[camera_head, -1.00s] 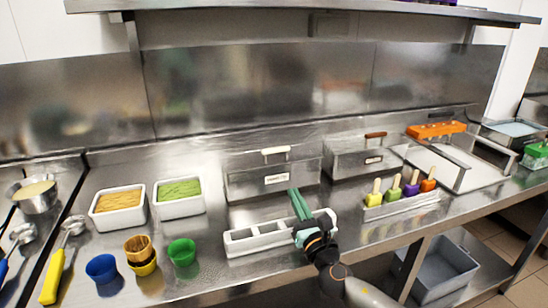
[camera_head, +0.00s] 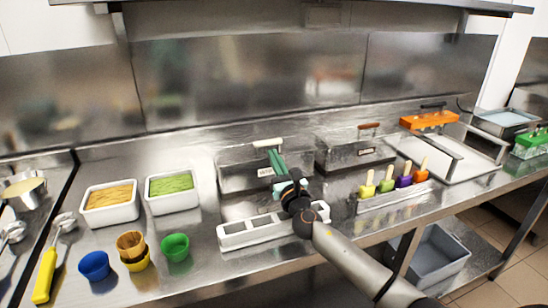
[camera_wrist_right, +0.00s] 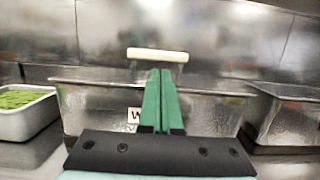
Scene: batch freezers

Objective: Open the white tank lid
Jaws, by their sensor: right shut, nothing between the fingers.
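The white tank is a metal box with a small label and a lid with a white handle (camera_head: 268,144), at the back middle of the counter. The lid lies on the tank (camera_head: 235,180). In the right wrist view the white handle (camera_wrist_right: 157,55) shows just above my fingertips, and the tank (camera_wrist_right: 85,103) is behind the fingers. My right gripper (camera_head: 277,162) has green fingers that are shut and empty. It is in front of the tank, a little below the handle, and hides part of the tank front. My left gripper is not in view.
A second metal tank with a brown handle (camera_head: 369,126) stands to the right. A white divided holder (camera_head: 250,233) lies under my right arm. Tubs of yellow (camera_head: 112,194) and green (camera_head: 171,185) food stand left. Several popsicles (camera_head: 402,178) stand right.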

